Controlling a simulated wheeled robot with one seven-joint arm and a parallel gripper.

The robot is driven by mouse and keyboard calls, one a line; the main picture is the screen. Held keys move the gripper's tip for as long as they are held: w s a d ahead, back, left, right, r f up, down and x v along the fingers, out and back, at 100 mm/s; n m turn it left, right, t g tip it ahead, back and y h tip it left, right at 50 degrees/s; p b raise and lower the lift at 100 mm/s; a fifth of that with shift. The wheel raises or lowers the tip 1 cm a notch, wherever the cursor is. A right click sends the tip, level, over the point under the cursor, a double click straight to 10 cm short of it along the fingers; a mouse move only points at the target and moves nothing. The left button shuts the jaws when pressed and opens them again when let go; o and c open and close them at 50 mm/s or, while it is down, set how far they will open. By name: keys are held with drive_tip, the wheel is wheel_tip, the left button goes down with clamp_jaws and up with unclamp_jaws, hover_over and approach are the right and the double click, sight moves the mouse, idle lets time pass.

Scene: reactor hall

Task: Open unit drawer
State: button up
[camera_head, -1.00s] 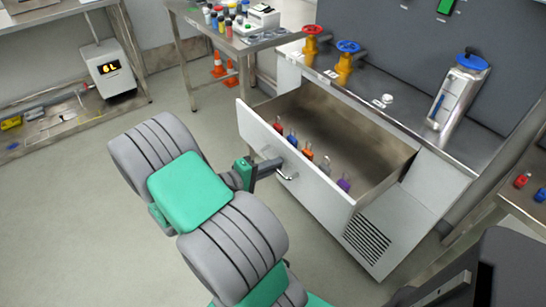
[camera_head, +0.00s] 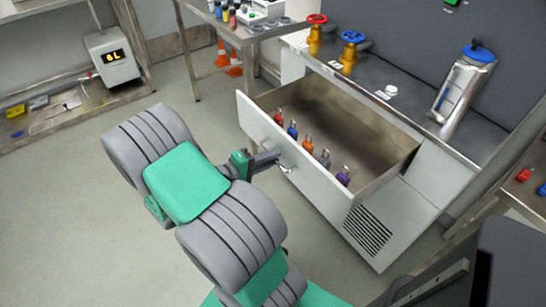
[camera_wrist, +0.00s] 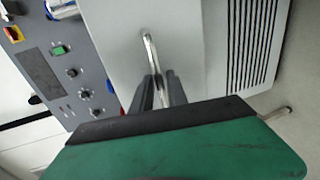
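The unit drawer (camera_head: 300,160) stands pulled well out of the white cabinet under the steel counter. Its inside shows, with a row of several small colored items along the inner side of its front. My gripper (camera_head: 277,160) is at the bar handle (camera_head: 286,168) on the drawer front. In the wrist view, the two dark fingers of my gripper (camera_wrist: 162,92) are close together on either side of the handle (camera_wrist: 151,52), which appears to be held between them. The exact contact is partly hidden.
Red (camera_head: 316,20) and blue (camera_head: 352,37) valves and a tilted canister (camera_head: 466,85) stand on the counter above. A steel side table (camera_head: 262,32) is behind, with orange cones beneath it. The floor left of my arm is clear.

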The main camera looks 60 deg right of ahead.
drive_tip(key=p+v, duration=0.1)
drive_tip(key=v, duration=0.6)
drive_tip(key=shift+a, duration=0.15)
